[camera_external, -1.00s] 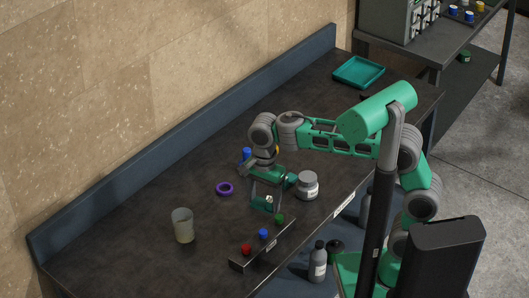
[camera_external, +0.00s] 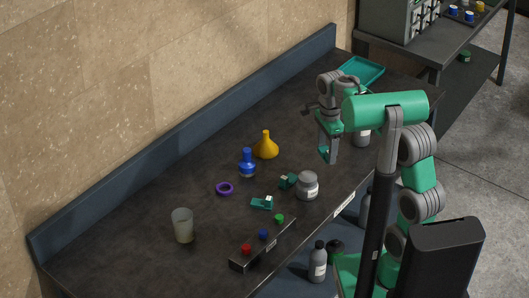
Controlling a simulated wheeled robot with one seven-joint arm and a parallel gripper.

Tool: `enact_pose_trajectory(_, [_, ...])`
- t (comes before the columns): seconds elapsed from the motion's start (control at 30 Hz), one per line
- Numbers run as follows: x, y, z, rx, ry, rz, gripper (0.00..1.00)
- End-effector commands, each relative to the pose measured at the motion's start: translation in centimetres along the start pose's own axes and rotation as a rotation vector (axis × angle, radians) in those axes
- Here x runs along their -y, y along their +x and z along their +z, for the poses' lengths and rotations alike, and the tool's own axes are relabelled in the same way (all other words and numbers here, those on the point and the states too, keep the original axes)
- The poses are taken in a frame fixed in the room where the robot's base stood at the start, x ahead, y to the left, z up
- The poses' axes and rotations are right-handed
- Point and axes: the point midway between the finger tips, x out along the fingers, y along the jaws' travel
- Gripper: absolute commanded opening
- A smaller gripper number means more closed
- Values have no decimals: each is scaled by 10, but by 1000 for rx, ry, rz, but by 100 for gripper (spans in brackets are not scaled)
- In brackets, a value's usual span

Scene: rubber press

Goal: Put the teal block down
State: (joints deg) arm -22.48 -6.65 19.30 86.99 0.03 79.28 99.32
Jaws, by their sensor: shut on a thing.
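My gripper (camera_external: 325,158) is in the air above the right part of the dark bench, fingers pointing down. It is shut on a small teal piece, the teal block (camera_external: 323,151), mostly hidden between the fingers. Two other small teal pieces with pale tops lie on the bench to the left: one (camera_external: 262,203) behind the button box, one (camera_external: 288,181) beside the grey-lidded jar. The gripper is apart from both.
A button box (camera_external: 248,258) stands at the front edge. A grey jar (camera_external: 308,188), blue bottle (camera_external: 247,165), yellow funnel (camera_external: 265,147), purple ring (camera_external: 224,188) and beaker (camera_external: 182,226) stand around. A teal tray (camera_external: 367,69) is at the far end. Bare bench lies between funnel and gripper.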

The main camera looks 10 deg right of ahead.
Motion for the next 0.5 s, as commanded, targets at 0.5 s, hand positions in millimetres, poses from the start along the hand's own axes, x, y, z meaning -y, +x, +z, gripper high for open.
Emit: enact_pose_trajectory(0.5, [-6, 1, -15, 1, -483, 18, 14])
